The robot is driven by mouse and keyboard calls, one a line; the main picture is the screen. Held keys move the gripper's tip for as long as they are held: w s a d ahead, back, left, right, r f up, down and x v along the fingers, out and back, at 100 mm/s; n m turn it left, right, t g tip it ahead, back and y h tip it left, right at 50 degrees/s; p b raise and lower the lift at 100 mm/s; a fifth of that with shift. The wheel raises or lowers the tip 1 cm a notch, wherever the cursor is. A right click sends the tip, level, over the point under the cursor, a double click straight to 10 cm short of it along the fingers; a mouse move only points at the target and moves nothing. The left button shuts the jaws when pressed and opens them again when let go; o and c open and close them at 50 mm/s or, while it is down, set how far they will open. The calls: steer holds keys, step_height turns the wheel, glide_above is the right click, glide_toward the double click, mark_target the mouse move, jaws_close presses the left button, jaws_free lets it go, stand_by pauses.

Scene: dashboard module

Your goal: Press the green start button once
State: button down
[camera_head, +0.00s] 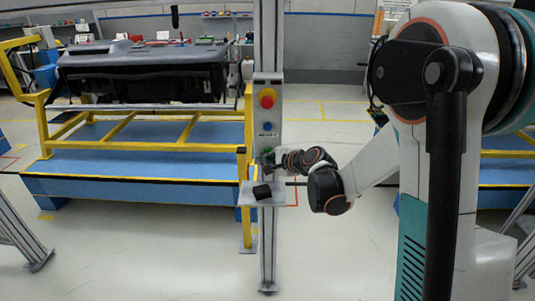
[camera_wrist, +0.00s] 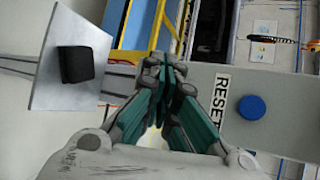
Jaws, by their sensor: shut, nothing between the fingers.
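The grey control box (camera_head: 268,85) on the upright post carries a red button (camera_head: 267,98) on a yellow base and a blue button (camera_head: 267,127) below it. My gripper (camera_head: 270,158) is at the lower end of the box, below the blue button. A small green patch there may be the start button or my teal fingers; I cannot tell. In the wrist view my gripper (camera_wrist: 165,68) is shut and empty, its fingertips left of the RESET label (camera_wrist: 221,104) and the blue button (camera_wrist: 252,107). No green button is clearly visible there, and contact cannot be judged.
A small plate (camera_head: 250,198) on the post, just below my gripper, holds a black block (camera_head: 262,192). Behind the post, a dashboard module (camera_head: 140,75) rests on a yellow frame (camera_head: 130,142) over a blue platform (camera_head: 140,165). The floor in front is clear.

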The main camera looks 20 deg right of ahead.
steer(key=shift+w, duration=0.15)
steer(key=shift+w+d, duration=0.15)
steer(key=shift+w, duration=0.1)
steer(key=shift+w+d, duration=0.1)
steer(key=shift+w, duration=0.3)
stand_by(0.9)
steer(key=shift+s, duration=0.1)
steer(key=shift+s+a+b, duration=0.25)
steer(key=shift+s+b, duration=0.05)
steer(key=shift+s, duration=0.4)
steer(key=s, duration=0.1)
steer(key=s+a, duration=0.1)
steer(key=s, duration=0.2)
steer(key=shift+s+a, duration=0.25)
steer(key=shift+s, duration=0.15)
stand_by(0.7)
